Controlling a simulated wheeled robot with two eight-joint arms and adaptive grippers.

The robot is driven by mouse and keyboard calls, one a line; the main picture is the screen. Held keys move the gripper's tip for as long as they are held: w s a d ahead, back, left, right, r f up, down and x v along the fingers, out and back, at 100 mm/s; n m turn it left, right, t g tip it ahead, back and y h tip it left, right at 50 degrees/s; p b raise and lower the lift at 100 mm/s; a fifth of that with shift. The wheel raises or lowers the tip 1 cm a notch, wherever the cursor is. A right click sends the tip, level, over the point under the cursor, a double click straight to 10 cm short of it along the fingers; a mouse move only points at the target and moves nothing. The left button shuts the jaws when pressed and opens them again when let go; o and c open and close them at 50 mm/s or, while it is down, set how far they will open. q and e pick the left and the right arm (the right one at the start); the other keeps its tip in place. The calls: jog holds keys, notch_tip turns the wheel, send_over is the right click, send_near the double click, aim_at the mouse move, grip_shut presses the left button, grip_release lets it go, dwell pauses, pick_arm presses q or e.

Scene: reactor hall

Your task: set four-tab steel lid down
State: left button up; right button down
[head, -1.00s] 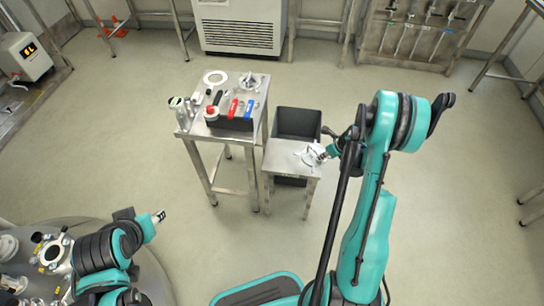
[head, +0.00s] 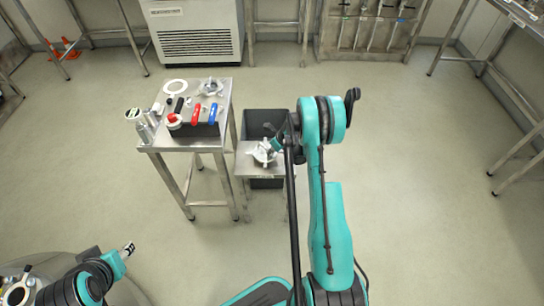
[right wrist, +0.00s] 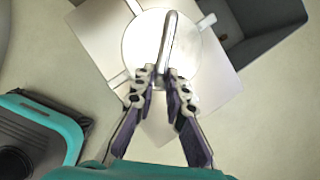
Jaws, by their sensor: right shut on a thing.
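The four-tab steel lid (head: 262,154) is a round, pale metal disc with tabs and a bar handle. It is over the middle of the low steel stand (head: 245,168). In the right wrist view the lid (right wrist: 143,45) covers much of the square stand top (right wrist: 100,38). My right gripper (right wrist: 160,80) is shut on the handle; it also shows in the head view (head: 275,144). I cannot tell whether the lid touches the stand. My left gripper (head: 128,248) is at lower left, far from the lid, too small to read.
A dark grey bin (head: 263,122) stands directly behind the stand. A taller steel table (head: 215,105) at left carries a white ring (head: 175,87), red-handled (head: 196,115) and blue-handled (head: 213,112) tools and a metal fitting (head: 211,87). The floor at right is clear.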

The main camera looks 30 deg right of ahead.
notch_tip(320, 180, down, 3)
jog(key=shift+r+b, duration=0.1)
jog(key=shift+b, duration=0.35)
jog(key=shift+r, duration=0.15)
jog(key=c, duration=1.6)
grip_release()
jog(key=shift+o, duration=0.2)
